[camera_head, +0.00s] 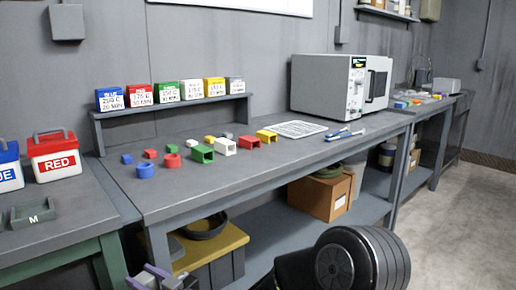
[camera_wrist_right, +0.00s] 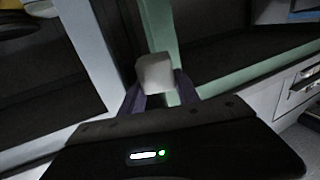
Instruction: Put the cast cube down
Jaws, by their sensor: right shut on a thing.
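The cast cube (camera_wrist_right: 155,73) is a plain light grey block. In the right wrist view it sits between the purple fingers of my right gripper (camera_wrist_right: 153,90), which is shut on it. In the head view my right gripper (camera_head: 158,279) is at the bottom edge, low in front of the workbench and below the bench top. The cube is hard to make out there, partly cut off and among the fingers. My left gripper is not in the head view.
Coloured rings, blocks and square tubes lie on the workbench (camera_head: 190,200). Labelled boxes stand on a raised shelf (camera_head: 170,106). A grey oven (camera_head: 320,85) is behind. At left are a red box (camera_head: 55,160) and an M tray (camera_head: 33,214). The bench's front strip is clear.

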